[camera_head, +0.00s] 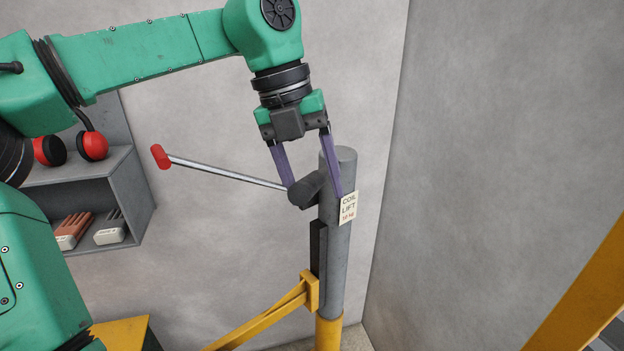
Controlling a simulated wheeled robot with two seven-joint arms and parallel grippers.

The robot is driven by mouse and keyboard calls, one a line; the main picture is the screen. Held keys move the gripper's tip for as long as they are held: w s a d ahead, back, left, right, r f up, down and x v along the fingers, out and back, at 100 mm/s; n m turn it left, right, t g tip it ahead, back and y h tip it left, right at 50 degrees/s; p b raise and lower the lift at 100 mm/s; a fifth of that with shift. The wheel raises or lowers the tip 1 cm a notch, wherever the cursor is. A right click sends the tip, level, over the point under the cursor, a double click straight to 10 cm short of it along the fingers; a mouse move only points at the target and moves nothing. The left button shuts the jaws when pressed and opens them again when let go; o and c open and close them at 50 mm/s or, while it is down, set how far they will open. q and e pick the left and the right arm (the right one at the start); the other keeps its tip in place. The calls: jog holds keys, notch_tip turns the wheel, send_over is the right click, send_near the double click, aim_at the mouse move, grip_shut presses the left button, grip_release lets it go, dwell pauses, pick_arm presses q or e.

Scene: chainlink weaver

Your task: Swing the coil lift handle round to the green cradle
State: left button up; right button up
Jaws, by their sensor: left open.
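The coil lift handle is a thin metal rod (225,173) with a red grip (160,157) at its left end. It runs slightly down to the right, to a dark grey hub (304,190) on the side of a grey post (333,260). My left gripper (314,191) points down over the hub, open, its purple fingers apart. One fingertip shows by the hub's left end, the other in front of the post near the label. I cannot tell whether either touches. The red grip is well left of the gripper. No green cradle shows. My right gripper is not in view.
A label (348,208) reading "COIL LIFT" is on the post. A yellow brace (262,322) meets the post low down. A grey wall shelf (128,190) with red ear defenders (92,146) and gloves is at left. A yellow beam (580,290) crosses the lower right. Bare walls stand behind.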

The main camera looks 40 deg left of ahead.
pick_arm(q)
jog(key=shift+s+a, duration=0.1)
jog(key=shift+a+r, duration=0.2)
jog(key=shift+r, duration=0.15)
jog(key=p+v, duration=0.1)
jog(key=v, duration=1.2)
jog(key=shift+r, duration=0.4)
